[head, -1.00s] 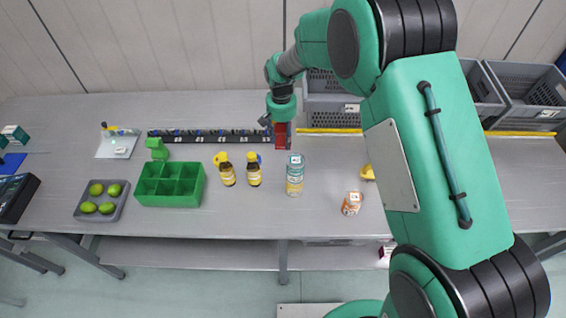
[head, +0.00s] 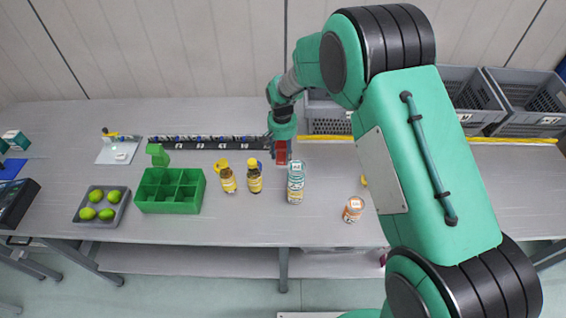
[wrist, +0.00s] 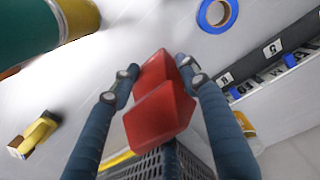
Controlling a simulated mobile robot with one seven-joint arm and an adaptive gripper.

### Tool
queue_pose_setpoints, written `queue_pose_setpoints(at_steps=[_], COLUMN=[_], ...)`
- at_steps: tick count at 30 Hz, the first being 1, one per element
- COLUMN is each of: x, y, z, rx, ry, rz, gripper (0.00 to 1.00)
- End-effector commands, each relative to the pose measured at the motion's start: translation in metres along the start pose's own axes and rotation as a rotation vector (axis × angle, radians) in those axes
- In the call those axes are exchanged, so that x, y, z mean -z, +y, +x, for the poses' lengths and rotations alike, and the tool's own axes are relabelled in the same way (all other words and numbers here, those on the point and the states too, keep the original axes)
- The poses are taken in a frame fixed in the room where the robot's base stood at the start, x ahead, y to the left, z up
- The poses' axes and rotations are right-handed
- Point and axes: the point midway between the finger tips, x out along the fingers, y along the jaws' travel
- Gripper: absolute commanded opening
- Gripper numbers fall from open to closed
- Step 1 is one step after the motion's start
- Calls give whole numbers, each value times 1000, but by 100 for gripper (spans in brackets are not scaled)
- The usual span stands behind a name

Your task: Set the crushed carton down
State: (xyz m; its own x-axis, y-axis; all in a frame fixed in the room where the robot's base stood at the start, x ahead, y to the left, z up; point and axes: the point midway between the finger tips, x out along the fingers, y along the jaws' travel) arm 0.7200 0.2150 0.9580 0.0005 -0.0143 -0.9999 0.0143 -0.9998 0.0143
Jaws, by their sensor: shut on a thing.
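The crushed carton is a small red box (head: 281,152), held by my gripper (head: 282,138) over the table behind the tall can. In the wrist view the red carton (wrist: 160,112) looks bent, with a dark crease across it. It sits between the two fingers of my gripper (wrist: 160,92), which are closed on its sides. In the head view I cannot tell whether its lower end touches the table.
A tall can (head: 296,182) stands close in front of the carton, with two brown bottles (head: 254,178) to the left. A numbered rail (head: 205,142) lies behind. A grey crate (wrist: 165,165) and a blue tape ring (wrist: 217,14) show near my gripper.

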Motion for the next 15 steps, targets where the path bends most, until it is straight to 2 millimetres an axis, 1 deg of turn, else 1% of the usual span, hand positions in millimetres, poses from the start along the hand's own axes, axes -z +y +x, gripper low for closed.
queue_pose_setpoints(at_steps=[8, 11, 15], x=[0, 0, 0], y=[0, 0, 0], z=[0, 6, 23], rx=[0, 0, 0], ry=[0, -1, -1], rz=[0, 0, 0], gripper=[27, 27, 27])
